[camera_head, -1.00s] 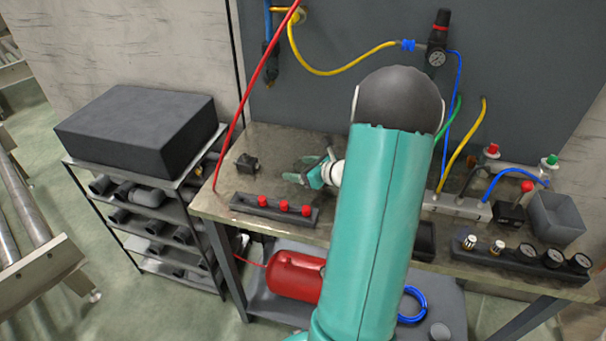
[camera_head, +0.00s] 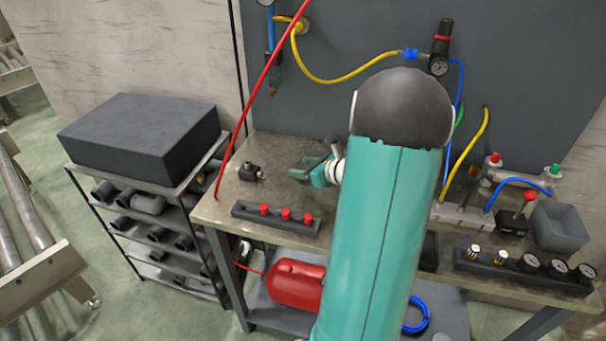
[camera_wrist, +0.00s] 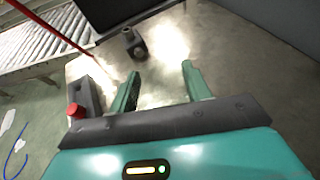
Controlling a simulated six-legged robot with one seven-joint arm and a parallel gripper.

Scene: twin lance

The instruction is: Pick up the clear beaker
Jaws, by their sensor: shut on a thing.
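My gripper (camera_head: 305,172) is over the back left part of the workbench, to the right of a small black fitting (camera_head: 250,172). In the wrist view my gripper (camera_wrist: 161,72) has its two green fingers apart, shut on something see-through. The clear beaker (camera_wrist: 160,86) is very hard to make out there; only a pale, bright patch shows between the fingers. In the head view the beaker cannot be told apart from the fingers and bench. I cannot tell whether its base touches the bench.
A black rail with red knobs (camera_head: 276,217) lies along the bench's front left edge. A red hose (camera_head: 250,95) slants down at the left. A grey bin (camera_head: 560,226) and a gauge block (camera_head: 500,262) stand at the right. Bare bench (camera_head: 285,145) shows behind my gripper.

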